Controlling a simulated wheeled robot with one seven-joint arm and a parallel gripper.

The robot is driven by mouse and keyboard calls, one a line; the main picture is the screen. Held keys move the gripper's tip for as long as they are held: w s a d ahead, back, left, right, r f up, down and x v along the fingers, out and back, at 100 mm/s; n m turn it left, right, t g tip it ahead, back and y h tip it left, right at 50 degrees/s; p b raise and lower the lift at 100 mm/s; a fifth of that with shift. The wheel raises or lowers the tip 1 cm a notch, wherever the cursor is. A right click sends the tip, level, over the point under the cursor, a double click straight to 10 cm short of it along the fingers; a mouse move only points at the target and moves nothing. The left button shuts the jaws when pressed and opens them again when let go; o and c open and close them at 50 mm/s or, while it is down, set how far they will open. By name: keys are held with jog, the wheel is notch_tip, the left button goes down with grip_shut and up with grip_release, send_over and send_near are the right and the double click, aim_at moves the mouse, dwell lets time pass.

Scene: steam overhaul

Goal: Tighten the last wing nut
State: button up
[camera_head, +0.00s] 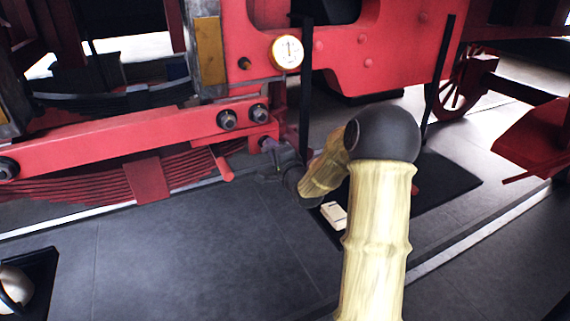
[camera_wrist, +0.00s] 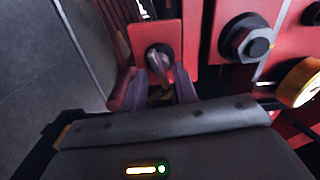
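A grey metal wing nut (camera_wrist: 157,62) sits on a stud in a small red plate (camera_wrist: 140,38) in the wrist view. My gripper (camera_wrist: 154,88) points at it, with one finger on each side and a gap between them. The fingers look apart from the nut, though contact at the tips is hard to judge. In the head view my gripper (camera_head: 277,158) is at the red bracket below the beam's end; the wing nut cannot be made out there.
Two large hex nuts (camera_head: 243,117) hold the red beam (camera_head: 120,143) just above my gripper. A round brass-rimmed gauge (camera_head: 287,52) is above them. A leaf spring (camera_head: 110,185) lies to the left. A small white block (camera_head: 334,215) rests on a dark mat (camera_head: 455,180).

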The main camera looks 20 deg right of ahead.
jog(key=s+b, duration=0.2)
jog(key=s, duration=1.5)
jog(key=shift+d, duration=0.15)
jog(key=shift+f, duration=0.1)
jog(key=c, duration=0.5)
jog(key=shift+w+a+f+n+g, duration=0.15)
jog(key=shift+a+f+n+g, duration=0.1)
jog(key=shift+f+n+g, duration=0.05)
grip_shut()
jog(key=s+a+f+n+g+h, duration=0.1)
jog(key=s+a+f+n+g, duration=0.2)
jog(key=a+f+n+g, duration=0.45)
jog(key=s+a+f+n+g, duration=0.2)
jog(key=s+a+n+g, duration=0.1)
jog(key=s, duration=0.3)
jog(key=s+a+f+n+g, duration=0.2)
jog(key=s+a+n+g, duration=0.1)
jog(key=s+n+g, duration=0.1)
jog(key=shift+s+a+f+n+y, duration=0.2)
jog(key=shift+s+f+n+y, duration=0.15)
jog(key=shift+s+n, duration=0.45)
